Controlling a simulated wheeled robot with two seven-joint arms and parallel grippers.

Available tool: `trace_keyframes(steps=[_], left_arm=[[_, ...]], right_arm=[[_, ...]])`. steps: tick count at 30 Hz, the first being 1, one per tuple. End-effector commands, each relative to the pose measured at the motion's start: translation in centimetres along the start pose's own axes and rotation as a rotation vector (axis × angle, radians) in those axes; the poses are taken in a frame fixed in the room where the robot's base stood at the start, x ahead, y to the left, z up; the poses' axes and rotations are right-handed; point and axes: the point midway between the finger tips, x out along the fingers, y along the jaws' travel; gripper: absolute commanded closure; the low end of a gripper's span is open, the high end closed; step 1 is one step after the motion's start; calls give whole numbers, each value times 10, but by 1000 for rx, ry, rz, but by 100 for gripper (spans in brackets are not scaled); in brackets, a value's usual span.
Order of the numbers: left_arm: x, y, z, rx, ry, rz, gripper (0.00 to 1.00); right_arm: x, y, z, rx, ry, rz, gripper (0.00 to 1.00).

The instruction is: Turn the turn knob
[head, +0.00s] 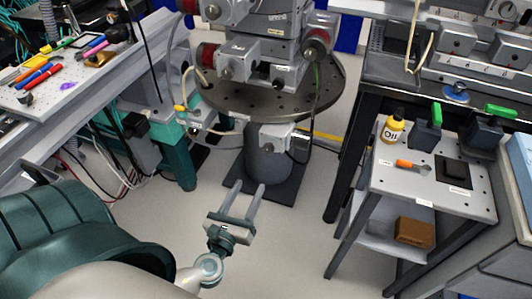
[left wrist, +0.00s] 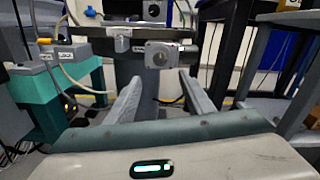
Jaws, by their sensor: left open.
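I cannot tell for certain which part is the turn knob. A grey block with a round face (left wrist: 160,54) shows in the left wrist view, ahead of my left gripper and just above the gap between its fingers. In the head view, a pale box (head: 277,136) sits on the pedestal under the round perforated table. My left gripper (head: 250,186) is open and empty, low over the floor in front of the pedestal. Its two fingers (left wrist: 160,78) point toward the pedestal in the left wrist view and touch nothing that I can see. My right gripper is out of view.
The round table (head: 240,103) carries stacked stages above the pedestal (head: 268,160). A teal frame (head: 184,160) with loose cables stands left. A small cart (head: 400,185) with an oil bottle (head: 393,127) stands right. Floor around my gripper is clear.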

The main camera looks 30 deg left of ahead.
Motion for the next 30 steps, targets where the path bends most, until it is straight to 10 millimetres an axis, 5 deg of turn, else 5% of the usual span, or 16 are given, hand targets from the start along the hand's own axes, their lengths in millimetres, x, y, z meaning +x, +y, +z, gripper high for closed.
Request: trace_keyframes(steps=[21, 30], left_arm=[[124, -1, 1, -1, -2, -2, 52], [151, 0, 0, -1, 0, 0, 52]], right_arm=[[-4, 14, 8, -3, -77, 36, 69], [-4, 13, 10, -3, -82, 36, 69]])
